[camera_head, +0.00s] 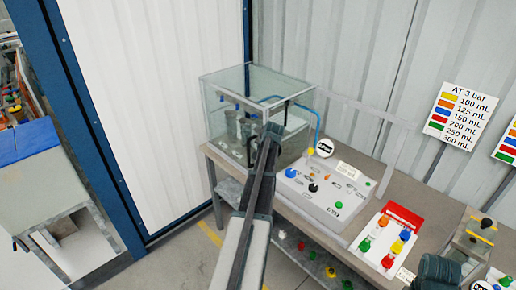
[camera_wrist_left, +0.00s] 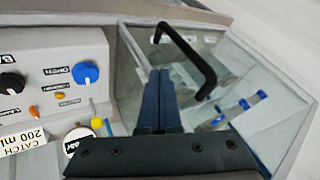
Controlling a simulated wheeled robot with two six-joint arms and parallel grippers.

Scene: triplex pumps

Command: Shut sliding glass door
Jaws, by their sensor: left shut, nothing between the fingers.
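A glass case (camera_head: 228,84) stands on the back left end of the workbench, with clear vessels inside. A black bar handle (camera_head: 288,108) is on its glass front; in the left wrist view the handle (camera_wrist_left: 197,55) is a curved black bar. How far the sliding glass door is open I cannot tell. My left gripper (camera_head: 272,133) is at the case front beside the handle. In the left wrist view its fingers (camera_wrist_left: 161,75) are together and empty, close to the handle; contact is unclear. A dark part at the lower right (camera_head: 437,269) looks like my right gripper, its fingers hidden.
A control panel (camera_head: 325,192) with knobs and a blue hose stands right of the case. A red-backed board with coloured knobs (camera_head: 385,240) and a small clear box (camera_head: 468,245) stand farther right. A blue post (camera_head: 90,120) and white wall are at left.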

